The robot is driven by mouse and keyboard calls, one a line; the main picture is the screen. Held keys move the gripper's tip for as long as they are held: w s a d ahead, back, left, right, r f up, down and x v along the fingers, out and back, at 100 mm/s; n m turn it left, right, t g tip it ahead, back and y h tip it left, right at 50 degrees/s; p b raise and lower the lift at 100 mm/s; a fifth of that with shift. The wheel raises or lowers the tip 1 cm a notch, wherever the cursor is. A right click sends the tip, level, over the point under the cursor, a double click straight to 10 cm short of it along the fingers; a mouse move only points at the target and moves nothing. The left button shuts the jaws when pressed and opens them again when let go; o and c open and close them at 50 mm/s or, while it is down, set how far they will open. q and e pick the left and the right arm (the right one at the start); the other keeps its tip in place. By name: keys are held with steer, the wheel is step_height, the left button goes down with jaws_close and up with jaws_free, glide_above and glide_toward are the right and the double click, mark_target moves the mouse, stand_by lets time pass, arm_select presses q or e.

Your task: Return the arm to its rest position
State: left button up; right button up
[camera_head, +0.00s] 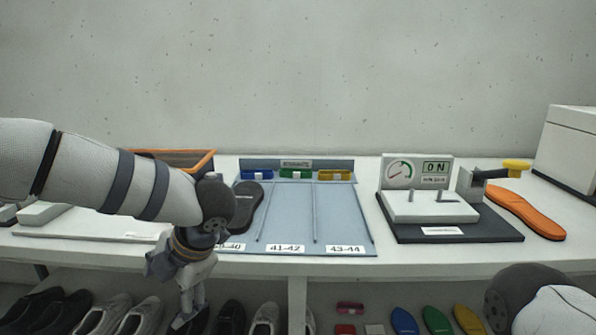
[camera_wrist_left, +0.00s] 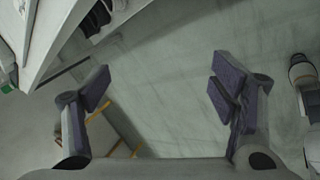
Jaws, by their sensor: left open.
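My left arm (camera_head: 110,175) reaches in from the left in the head view, over the table's left part. My left gripper (camera_head: 190,318) hangs down in front of the table's front edge. In the left wrist view the left gripper (camera_wrist_left: 160,100) has its two fingers wide apart, with nothing between them and the floor beyond. Part of my right arm (camera_head: 545,305) shows at the bottom right of the head view. Its gripper is out of view.
A blue sorting board (camera_head: 345,225) with labelled lanes holds a dark insole (camera_head: 246,205) at its left. A gauge device (camera_head: 430,205), an orange insole (camera_head: 525,212) and a white box (camera_head: 570,150) stand to the right. Shoes (camera_head: 265,320) and coloured insoles (camera_head: 437,320) lie below the table (camera_head: 300,264).

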arm_select(q)
steer(key=s+f+m+t+h, duration=0.1)
steer(key=s+f+m+t, duration=0.1)
steer(key=s+f+m, duration=0.6)
steer(key=s+f+m+t+h, duration=0.1)
steer(key=s+f+m, duration=0.3)
steer(key=f+m, duration=0.7)
steer(key=s+f+m+g+h, duration=0.2)
steer(key=s+m, duration=0.3)
steer(key=s, duration=1)
steer(key=s+f+m+g+h, duration=0.2)
steer(key=s+f+m+g, duration=0.2)
steer(key=s, duration=1.1)
steer(key=shift+s+m+g, duration=0.4)
steer(key=shift+m+g, duration=0.2)
steer(key=shift+g, duration=0.2)
